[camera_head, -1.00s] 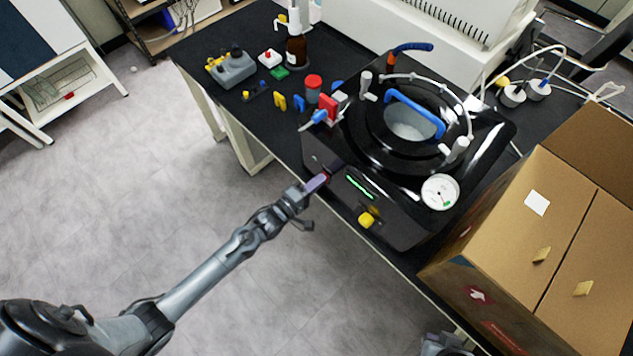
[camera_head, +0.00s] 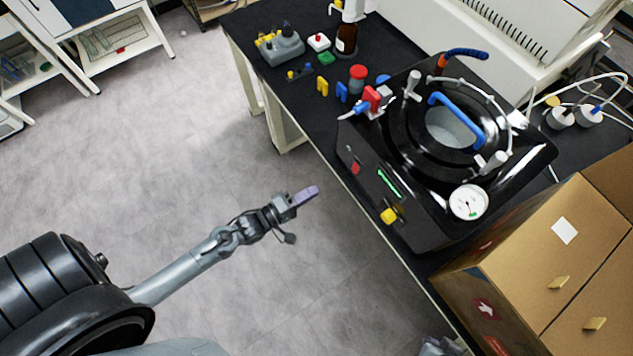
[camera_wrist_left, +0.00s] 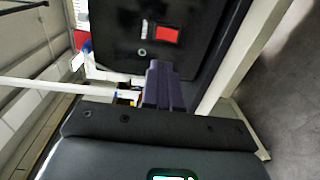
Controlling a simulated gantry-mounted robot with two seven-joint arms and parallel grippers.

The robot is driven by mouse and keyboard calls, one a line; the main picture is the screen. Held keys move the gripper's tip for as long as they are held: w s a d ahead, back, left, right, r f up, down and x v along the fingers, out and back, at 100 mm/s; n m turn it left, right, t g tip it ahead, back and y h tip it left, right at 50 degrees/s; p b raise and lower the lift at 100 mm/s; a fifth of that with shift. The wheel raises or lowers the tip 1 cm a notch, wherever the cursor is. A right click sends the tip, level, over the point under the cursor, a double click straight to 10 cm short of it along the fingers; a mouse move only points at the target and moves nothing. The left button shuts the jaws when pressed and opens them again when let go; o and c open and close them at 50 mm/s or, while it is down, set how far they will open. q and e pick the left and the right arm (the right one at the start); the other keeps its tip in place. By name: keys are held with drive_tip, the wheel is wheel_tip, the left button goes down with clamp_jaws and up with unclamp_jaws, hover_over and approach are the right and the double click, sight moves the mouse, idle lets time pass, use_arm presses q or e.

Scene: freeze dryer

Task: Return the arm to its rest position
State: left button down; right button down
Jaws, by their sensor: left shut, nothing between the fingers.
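My left gripper (camera_head: 307,196) is shut and empty. In the head view it hangs over the open floor, to the left of the bench's front edge and apart from the freeze dryer (camera_head: 422,221). The freeze dryer is a black unit with a red switch, a green display, a yellow knob, a round gauge and a blue-handled lid. In the left wrist view the shut fingers (camera_wrist_left: 160,88) point toward the dryer's front panel (camera_wrist_left: 120,35) with the red switch (camera_wrist_left: 167,35). Only a small grey part, perhaps of my right arm, shows at the bottom edge; its gripper is out of view.
The black bench (camera_head: 315,112) holds small coloured parts, a brown bottle (camera_head: 347,40) and a grey device (camera_head: 281,49). A large cardboard box (camera_head: 520,270) stands at the right. The grey floor (camera_head: 180,160) around my left arm is clear.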

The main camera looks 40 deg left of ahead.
use_arm(q)
drive_tip(key=shift+s, duration=0.1)
idle(0.4)
drive_tip(key=s+d+r+m+g+y, duration=0.1)
drive_tip(key=d+r+m+g+y, duration=0.25)
drive_tip(key=r, duration=0.45)
drive_tip(key=s+a+m+g+y, duration=0.2)
drive_tip(key=s+m+g, duration=0.7)
drive_tip(key=s+m, duration=0.3)
wheel_tip(320, 180, up, 18)
drive_tip(key=p, duration=1.8)
drive_tip(key=shift+s+m, duration=0.3)
drive_tip(key=shift+m, duration=0.05)
